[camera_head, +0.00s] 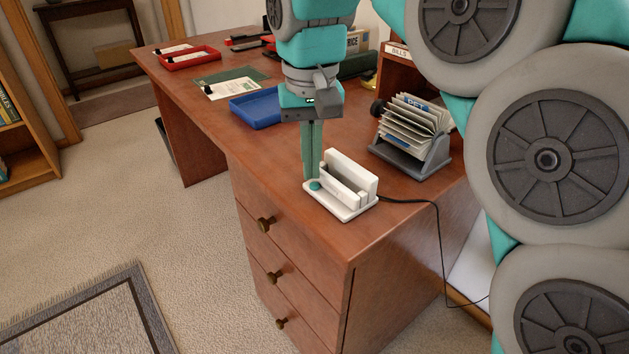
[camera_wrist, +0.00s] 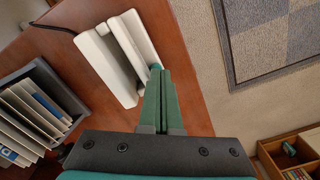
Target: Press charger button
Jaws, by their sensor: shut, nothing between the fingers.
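The white charger (camera_head: 346,181) stands on the near corner of the brown desk, with an upright cradle and a flat base. A round teal button (camera_head: 315,185) sits on the base's left end. My gripper (camera_head: 312,178) is shut and points straight down, its fingertips at or just above the button; I cannot tell whether they touch. In the wrist view the charger (camera_wrist: 112,58) lies beyond the fingers. My fingertips (camera_wrist: 157,70) there overlap the button's place and mostly hide it.
A grey card holder (camera_head: 412,150) full of cards stands right of the charger. A black cable (camera_head: 437,230) runs from the charger over the desk's edge. A blue tray (camera_head: 257,108) and a red tray (camera_head: 190,58) lie farther back. The desk left of the charger is clear.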

